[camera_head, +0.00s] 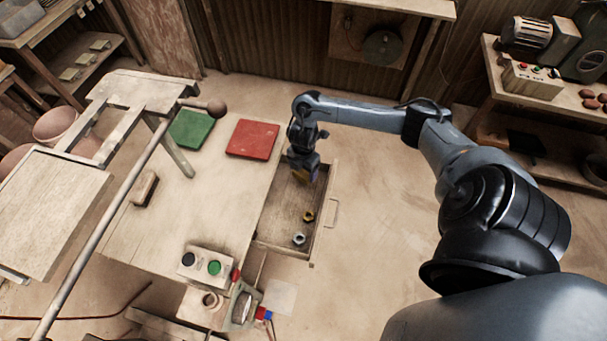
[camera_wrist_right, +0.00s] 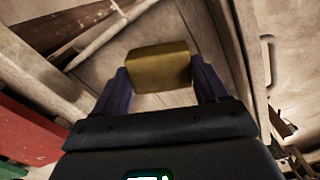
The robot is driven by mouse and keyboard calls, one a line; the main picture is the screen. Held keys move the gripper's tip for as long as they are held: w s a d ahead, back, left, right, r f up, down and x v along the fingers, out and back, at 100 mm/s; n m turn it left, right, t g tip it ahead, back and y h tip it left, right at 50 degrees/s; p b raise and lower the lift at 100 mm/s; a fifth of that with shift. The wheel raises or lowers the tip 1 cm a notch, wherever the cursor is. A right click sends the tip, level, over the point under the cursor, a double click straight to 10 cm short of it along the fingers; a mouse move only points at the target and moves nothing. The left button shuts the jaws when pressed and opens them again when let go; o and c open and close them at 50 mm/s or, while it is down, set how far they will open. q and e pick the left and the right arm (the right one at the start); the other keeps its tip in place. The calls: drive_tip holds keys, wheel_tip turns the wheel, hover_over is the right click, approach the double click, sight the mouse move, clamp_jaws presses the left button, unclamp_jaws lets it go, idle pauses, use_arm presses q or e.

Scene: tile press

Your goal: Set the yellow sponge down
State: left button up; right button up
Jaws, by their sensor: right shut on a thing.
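The yellow sponge (camera_wrist_right: 158,62) is a block held between the two dark blue fingers of my right gripper (camera_wrist_right: 160,78) in the right wrist view. In the head view my right gripper (camera_head: 308,176) points down over the far end of an open wooden drawer (camera_head: 276,222). There it mostly hides the sponge, with only a small yellowish bit showing by the fingertips. I cannot tell whether the sponge touches the drawer floor. My left gripper is not in view.
A brass-coloured piece (camera_head: 308,216) and a grey metal piece (camera_head: 299,239) lie in the drawer's near part. A red square (camera_head: 253,139) and a green square (camera_head: 191,129) lie on the table (camera_head: 205,205) left of the drawer. A button box (camera_head: 207,264) stands at its near edge.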

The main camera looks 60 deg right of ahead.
sight(304, 172)
drive_tip(key=shift+f, duration=1.6)
drive_tip(key=shift+b, duration=0.3)
drive_tip(key=shift+f, duration=0.2)
drive_tip(key=o, duration=1.1)
drive_tip(key=shift+r, duration=0.15)
